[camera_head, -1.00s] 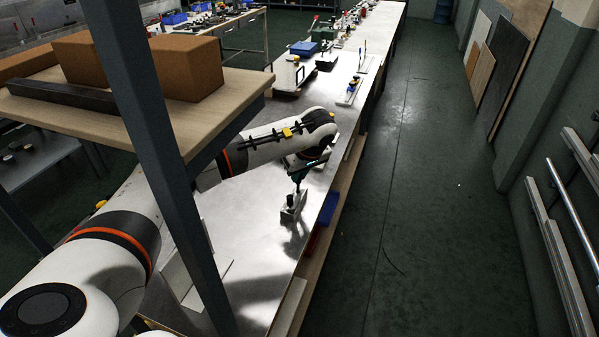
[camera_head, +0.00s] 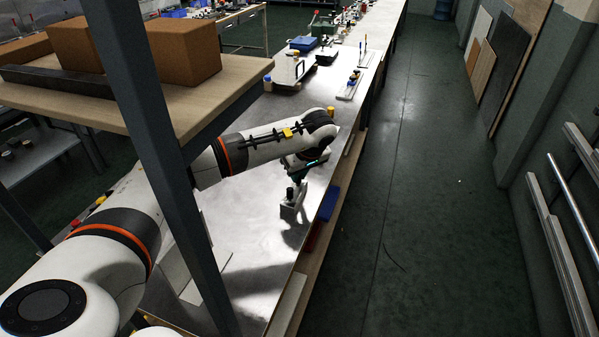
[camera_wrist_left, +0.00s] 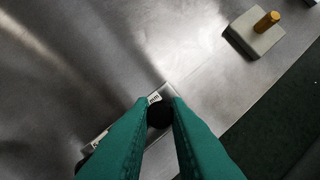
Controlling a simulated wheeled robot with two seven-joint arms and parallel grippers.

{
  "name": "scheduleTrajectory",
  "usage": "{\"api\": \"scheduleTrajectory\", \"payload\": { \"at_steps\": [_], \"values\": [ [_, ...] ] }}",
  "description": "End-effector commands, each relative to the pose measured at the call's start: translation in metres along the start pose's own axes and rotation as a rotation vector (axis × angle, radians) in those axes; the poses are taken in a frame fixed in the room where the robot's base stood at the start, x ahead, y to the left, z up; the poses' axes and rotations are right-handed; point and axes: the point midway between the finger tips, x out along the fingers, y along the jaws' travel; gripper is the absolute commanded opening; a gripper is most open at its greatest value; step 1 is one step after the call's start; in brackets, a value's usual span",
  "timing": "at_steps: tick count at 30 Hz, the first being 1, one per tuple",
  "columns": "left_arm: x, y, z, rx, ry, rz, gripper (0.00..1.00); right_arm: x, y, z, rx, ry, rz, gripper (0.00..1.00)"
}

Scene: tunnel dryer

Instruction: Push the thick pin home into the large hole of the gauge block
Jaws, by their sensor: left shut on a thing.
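The gauge block (camera_head: 291,210) is a small grey block on the metal bench top, near its right edge. In the left wrist view its pale side with a printed label (camera_wrist_left: 154,98) shows beyond my fingers. My left gripper (camera_head: 296,182) is directly above the block, pointing down. In the wrist view its green fingers (camera_wrist_left: 159,108) are shut on a dark round-topped piece, which I take to be the thick pin (camera_wrist_left: 159,116). The pin's lower end and the large hole are hidden, so I cannot tell how deep the pin sits. My right gripper is out of view.
A grey block with an upright orange peg (camera_wrist_left: 258,34) stands farther along the bench. A dark post (camera_head: 160,150) and a raised wooden shelf with brown blocks (camera_head: 185,58) stand on the left. A blue bin (camera_head: 328,205) sits below the bench's right edge.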

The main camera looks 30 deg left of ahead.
Motion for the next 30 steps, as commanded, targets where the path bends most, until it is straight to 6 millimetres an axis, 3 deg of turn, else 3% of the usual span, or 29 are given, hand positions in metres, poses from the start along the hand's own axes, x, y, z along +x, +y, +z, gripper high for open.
{"api": "scheduleTrajectory", "payload": {
  "at_steps": [1,5,17,30],
  "values": [
    [0.0,0.0,0.0,-0.001,0.0,0.0,0.2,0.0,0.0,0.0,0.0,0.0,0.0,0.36],
    [0.0,0.0,0.0,-0.001,0.0,0.0,0.41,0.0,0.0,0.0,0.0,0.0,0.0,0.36],
    [-0.009,-0.001,0.0,0.0,-0.001,-0.002,0.41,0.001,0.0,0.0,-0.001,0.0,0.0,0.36],
    [-0.095,-0.001,0.0,0.0,-0.002,-0.004,0.41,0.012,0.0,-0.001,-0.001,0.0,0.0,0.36]
  ]
}}
